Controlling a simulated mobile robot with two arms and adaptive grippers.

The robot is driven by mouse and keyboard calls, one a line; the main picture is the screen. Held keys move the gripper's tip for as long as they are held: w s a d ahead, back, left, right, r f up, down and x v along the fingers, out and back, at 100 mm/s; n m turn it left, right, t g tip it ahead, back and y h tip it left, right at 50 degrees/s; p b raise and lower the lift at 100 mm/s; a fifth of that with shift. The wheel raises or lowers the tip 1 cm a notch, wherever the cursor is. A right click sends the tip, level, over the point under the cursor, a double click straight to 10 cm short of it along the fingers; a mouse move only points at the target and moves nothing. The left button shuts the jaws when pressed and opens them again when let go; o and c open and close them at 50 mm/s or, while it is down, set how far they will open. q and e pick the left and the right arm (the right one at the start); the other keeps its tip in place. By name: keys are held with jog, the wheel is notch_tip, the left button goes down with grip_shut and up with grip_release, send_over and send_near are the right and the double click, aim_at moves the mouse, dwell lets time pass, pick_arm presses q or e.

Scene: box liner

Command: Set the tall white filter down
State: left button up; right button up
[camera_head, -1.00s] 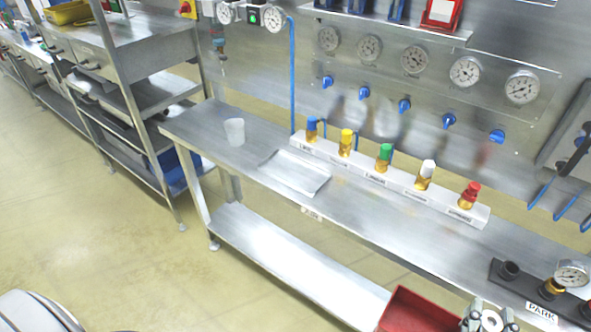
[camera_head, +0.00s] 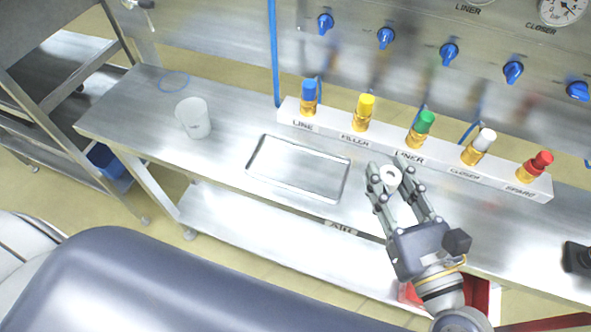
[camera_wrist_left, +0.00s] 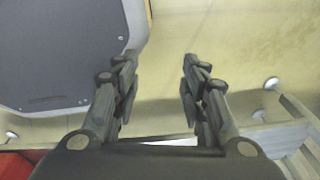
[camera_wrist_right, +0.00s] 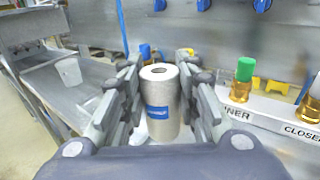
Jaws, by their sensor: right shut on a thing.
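The tall white filter (camera_wrist_right: 161,103) is a white cylinder with a hole in its top and a blue label, upright in the right wrist view. In the head view its round top (camera_head: 390,176) shows between the fingers. My right gripper (camera_head: 391,180) is shut on it, over the bench just right of the shallow metal tray (camera_head: 262,187). I cannot tell how far its base is from the bench top (camera_head: 225,160). My left gripper (camera_wrist_left: 160,85) is open and empty in the left wrist view, away from the bench top.
A translucent white cup (camera_head: 194,118) stands on the bench left of the tray. A labelled rail (camera_head: 338,132) with several colour-capped fittings runs along the back. A red bin (camera_head: 478,294) is partly hidden below my right arm. The tray is empty.

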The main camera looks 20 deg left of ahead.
jog(key=s+a+f+n+g+y+b, duration=0.3)
jog(key=s+a+f+n+g+y, duration=0.15)
jog(key=a, duration=0.35)
pick_arm(q)
jog(key=shift+s+d+f+p, duration=0.1)
jog(key=shift+s+d+f, duration=0.1)
jog(key=shift+d+f, duration=0.35)
jog(key=shift+s+d+f+p, duration=0.1)
jog(key=shift+s+d+f, duration=0.15)
jog(key=shift+f, duration=0.55)
jog(key=shift+s+d+f+p, duration=0.1)
jog(key=shift+s+d+f, duration=0.1)
jog(key=shift+d+f, duration=0.35)
pick_arm(e)
jog(key=shift+g+y, duration=0.45)
jog(key=shift+w+a+f, duration=0.7)
jog(key=shift+w+a, duration=0.85)
jog(key=shift+w, duration=0.4)
jog(key=shift+w+a+f, duration=0.75)
jog(key=shift+w+a, duration=0.8)
jog(key=shift+w, duration=0.45)
jog(key=shift+w+a+f, duration=0.7)
jog(key=shift+w+a, duration=0.85)
jog(key=shift+w, duration=0.4)
pick_arm(q)
jog(key=shift+a+f, duration=0.2)
jog(key=shift+f, duration=0.05)
pick_arm(e)
jog(key=shift+f, duration=0.1)
